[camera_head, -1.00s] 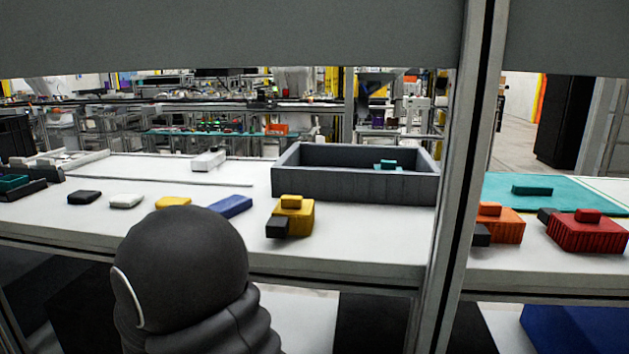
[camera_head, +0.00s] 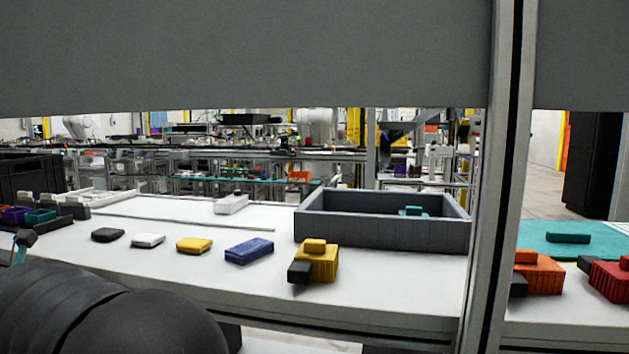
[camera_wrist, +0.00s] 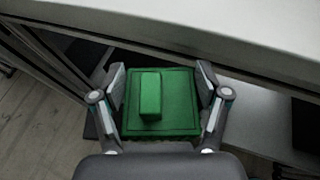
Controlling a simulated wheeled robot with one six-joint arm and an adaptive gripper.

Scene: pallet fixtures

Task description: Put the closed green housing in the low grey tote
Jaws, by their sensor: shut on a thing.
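In the wrist view my gripper (camera_wrist: 161,88) is shut on the green housing (camera_wrist: 178,105), a flat square green block with a raised bar on top. The fingers press on its left and right sides, and it is held in front of the table's edge over the floor. The low grey tote (camera_head: 380,232) stands on the white table at right of centre in the head view. A small teal part (camera_head: 413,211) shows inside it. In the head view my arm fills the lower left, and neither the fingers nor the green housing can be made out for sure.
A yellow housing with a black plug (camera_head: 318,262) sits in front of the tote. Blue (camera_head: 249,250), yellow (camera_head: 194,245), white (camera_head: 148,240) and black (camera_head: 108,235) pieces lie left. A metal post (camera_head: 492,200) stands right of the tote. Orange (camera_head: 540,277) and red (camera_head: 610,280) housings lie beyond it.

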